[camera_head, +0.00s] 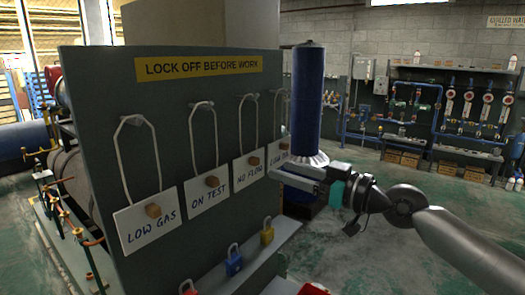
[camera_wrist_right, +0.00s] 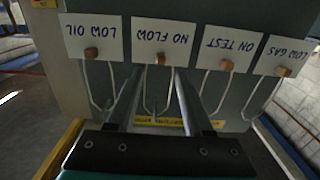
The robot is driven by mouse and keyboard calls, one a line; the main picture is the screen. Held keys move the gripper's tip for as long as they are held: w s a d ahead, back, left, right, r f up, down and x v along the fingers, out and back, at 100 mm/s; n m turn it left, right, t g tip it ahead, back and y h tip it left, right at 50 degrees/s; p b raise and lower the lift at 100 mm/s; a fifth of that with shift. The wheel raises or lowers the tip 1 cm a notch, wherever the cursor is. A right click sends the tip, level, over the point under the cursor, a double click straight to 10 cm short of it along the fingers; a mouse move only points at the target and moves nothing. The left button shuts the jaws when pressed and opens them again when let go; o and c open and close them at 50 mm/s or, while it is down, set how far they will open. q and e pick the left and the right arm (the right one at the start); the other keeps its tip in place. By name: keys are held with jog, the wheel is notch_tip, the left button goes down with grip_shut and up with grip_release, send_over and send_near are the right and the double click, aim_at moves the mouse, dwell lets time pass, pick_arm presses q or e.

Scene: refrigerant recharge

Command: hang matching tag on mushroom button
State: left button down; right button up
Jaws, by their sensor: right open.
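Four white tags hang by pale cord loops on a grey-green board: LOW GAS (camera_head: 147,232), ON TEST (camera_head: 222,192), NO FLOW (camera_head: 256,172) and LOW OIL (camera_head: 283,150). Each has a small wooden block on its front. My right gripper (camera_head: 284,172) is open at the board's right edge, near LOW OIL. The right wrist view shows the tags upside down, with NO FLOW (camera_wrist_right: 164,34) ahead of the open fingers (camera_wrist_right: 158,75) and its cord between them. Nothing is held. I cannot make out a mushroom button. My left gripper is not in view.
Padlocks, blue (camera_head: 233,262) and yellow (camera_head: 267,233), stand along the ledge below the tags. A red item (camera_head: 314,289) is cut off at the bottom edge. A tall blue cylinder (camera_head: 308,95) stands behind my right gripper. Open floor lies at right.

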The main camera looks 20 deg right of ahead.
aim_at(258, 161)
jog(key=p+x, duration=0.2)
jog(key=x, duration=0.3)
jog(key=shift+w+a+r, duration=0.1)
jog(key=shift+w+a, duration=0.1)
jog(key=shift+w, duration=0.05)
jog(key=shift+w+a, duration=0.35)
jog(key=shift+w, duration=0.25)
grip_shut()
notch_tip(258, 161, up, 3)
jog(key=shift+r+p, duration=0.1)
jog(key=shift+p, duration=1)
jog(key=shift+s+d, duration=0.1)
jog(key=shift+s, duration=0.05)
